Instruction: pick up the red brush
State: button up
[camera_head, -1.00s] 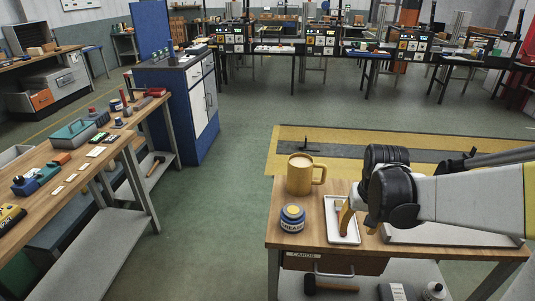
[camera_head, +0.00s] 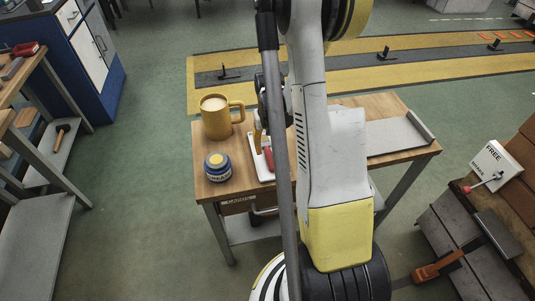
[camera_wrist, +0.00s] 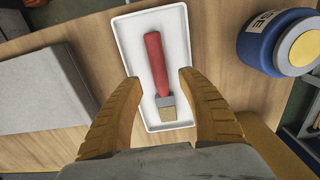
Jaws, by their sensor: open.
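The red brush (camera_wrist: 156,65) lies in a shallow white tray (camera_wrist: 125,44) on the wooden table, its red handle pointing away and its pale bristles toward my gripper in the wrist view. In the head view a bit of the red brush (camera_head: 269,158) shows in the tray (camera_head: 259,165), the rest hidden by my arm. My gripper (camera_wrist: 154,78) is open above the tray, one finger on each side of the brush, with nothing between them. In the head view my gripper is mostly hidden behind my arm.
A blue grease jar (camera_wrist: 279,42) stands right of the tray; it also shows in the head view (camera_head: 218,168). A yellow mug (camera_head: 222,118) stands behind the jar. A grey plate (camera_wrist: 40,90) lies left of the tray in the wrist view.

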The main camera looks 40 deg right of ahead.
aim_at(269, 155)
notch_tip(269, 155, down, 5)
jog(key=shift+s+r+b, duration=0.1)
jog(key=shift+r+b, duration=0.1)
jog(key=shift+b, duration=0.7)
jog(key=shift+r, duration=0.1)
grip_shut()
